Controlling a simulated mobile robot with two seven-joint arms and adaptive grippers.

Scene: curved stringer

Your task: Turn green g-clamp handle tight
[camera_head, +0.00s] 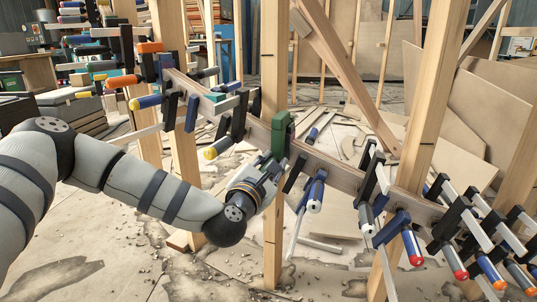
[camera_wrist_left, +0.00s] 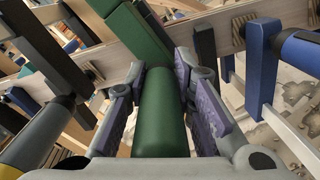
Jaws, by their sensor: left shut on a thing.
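The green g-clamp (camera_head: 279,135) sits on the curved wooden stringer, in front of an upright post in the head view. Its green frame also shows at the top of the left wrist view (camera_wrist_left: 132,28). My left gripper (camera_head: 268,172) is at the lower end of this clamp. In the left wrist view, the thick green handle (camera_wrist_left: 163,115) lies between the two purple-padded fingers, and the gripper is shut on it. In the head view the gripper mostly hides the handle. My right gripper is in neither view.
The stringer (camera_head: 340,172) runs down to the right between upright posts (camera_head: 274,75). A black clamp with a yellow-tipped handle (camera_head: 218,148) is close on the left, and a blue-handled clamp (camera_head: 316,190) on the right. Several more clamps line both ends. Debris covers the floor.

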